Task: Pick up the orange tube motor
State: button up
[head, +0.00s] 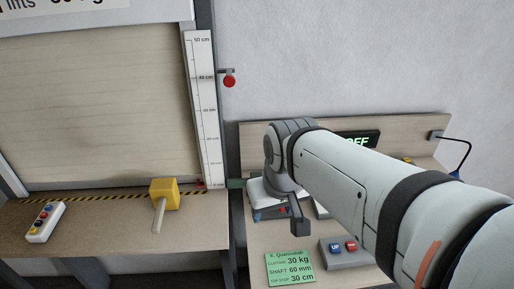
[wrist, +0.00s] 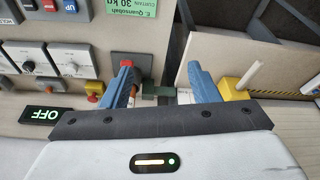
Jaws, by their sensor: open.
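I cannot make out an orange tube motor for certain in either view. My gripper (wrist: 160,72) is open, with its two blue fingers wide apart in the wrist view. No object is held between the fingers. A small dark green block (wrist: 158,92) shows in the gap, beyond the fingers. In the head view my gripper (head: 284,212) hangs over the left part of the right bench, and my arm hides much of that bench.
A yellow mallet (head: 164,194) and a button box (head: 45,222) lie on the left bench. The right bench (head: 262,236) carries a green card (head: 290,268), an UP button box (head: 345,252) and an OFF display (wrist: 46,115). A red-topped stop button (wrist: 95,92) stands beside the left finger.

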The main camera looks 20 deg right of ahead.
jog(key=shift+o, duration=0.9)
jog(key=w+d+r, duration=0.2)
jog(key=w+r, duration=0.1)
jog(key=w, duration=0.4)
jog(key=w+d+r+g, duration=0.1)
jog(key=w+d+r, duration=0.1)
jog(key=w, duration=0.5)
jog(key=shift+w+d+r+b, duration=0.2)
jog(key=shift+d+r+b, duration=0.1)
jog(key=shift+r, duration=0.4)
jog(key=shift+g, duration=0.4)
jog(key=w+d, duration=0.2)
jog(key=w, duration=0.2)
jog(key=w+d+r, duration=0.1)
jog(key=w+d, duration=0.1)
jog(key=w, duration=0.1)
jog(key=w+d, duration=0.2)
jog(key=w, duration=0.2)
jog(key=shift+w+r, duration=0.25)
jog(key=shift+w, duration=0.1)
jog(key=shift+w+d, duration=0.2)
jog(key=shift+w, duration=0.05)
jog(key=shift+w+f, duration=0.1)
jog(key=shift+f, duration=0.15)
notch_tip(320, 180, down, 7)
jog(key=shift+w+d+p, duration=0.3)
jog(key=shift+p, duration=0.1)
jog(key=shift+f, duration=0.1)
grip_shut()
